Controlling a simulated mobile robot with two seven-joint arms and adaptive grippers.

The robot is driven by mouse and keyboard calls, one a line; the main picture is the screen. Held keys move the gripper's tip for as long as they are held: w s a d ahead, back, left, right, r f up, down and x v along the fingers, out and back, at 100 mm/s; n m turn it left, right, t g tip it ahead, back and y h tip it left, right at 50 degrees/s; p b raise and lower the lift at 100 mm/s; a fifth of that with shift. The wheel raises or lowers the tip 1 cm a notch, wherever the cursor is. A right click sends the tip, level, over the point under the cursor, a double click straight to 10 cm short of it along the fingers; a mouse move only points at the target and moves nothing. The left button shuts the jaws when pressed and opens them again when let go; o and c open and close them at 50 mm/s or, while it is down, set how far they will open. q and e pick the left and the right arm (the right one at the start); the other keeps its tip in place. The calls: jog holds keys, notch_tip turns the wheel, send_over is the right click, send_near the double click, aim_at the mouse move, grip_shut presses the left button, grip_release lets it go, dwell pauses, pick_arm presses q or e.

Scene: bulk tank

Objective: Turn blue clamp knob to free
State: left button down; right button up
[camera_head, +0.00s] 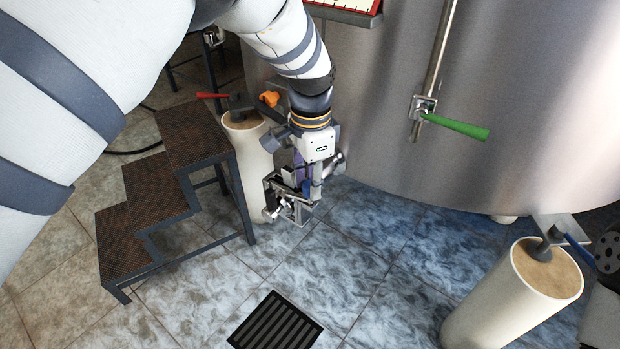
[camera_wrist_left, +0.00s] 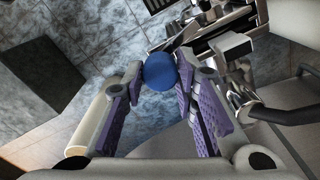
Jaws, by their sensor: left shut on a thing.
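The blue clamp knob (camera_wrist_left: 160,72) is a round ball in the left wrist view, held between the purple-padded fingertips of my left gripper (camera_wrist_left: 161,82). The fingers are closed on it from both sides. Dark and light metal clamp parts (camera_wrist_left: 205,38) show just behind the knob. In the head view my left gripper (camera_head: 296,203) points down in front of the steel tank, right of the near cream post. My right gripper does not show.
Dark metal steps (camera_head: 190,135) stand left of the gripper. A cream post (camera_head: 243,140) with a red handle (camera_head: 212,95) is close behind. The steel tank (camera_head: 540,75) carries a green lever (camera_head: 455,127). Another cream post (camera_head: 510,300) stands lower right. A floor drain (camera_head: 275,322) lies in front.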

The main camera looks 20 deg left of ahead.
pick_arm(q)
jog(key=n, duration=0.3)
jog(key=shift+n, duration=0.4)
jog(key=n, duration=0.3)
jog(key=shift+p, duration=0.4)
jog(key=n, duration=0.4)
jog(key=shift+n, duration=1.8)
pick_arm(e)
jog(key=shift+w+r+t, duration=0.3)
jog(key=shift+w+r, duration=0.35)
pick_arm(q)
jog(key=shift+f, duration=0.1)
jog(key=c, duration=1.3)
grip_release()
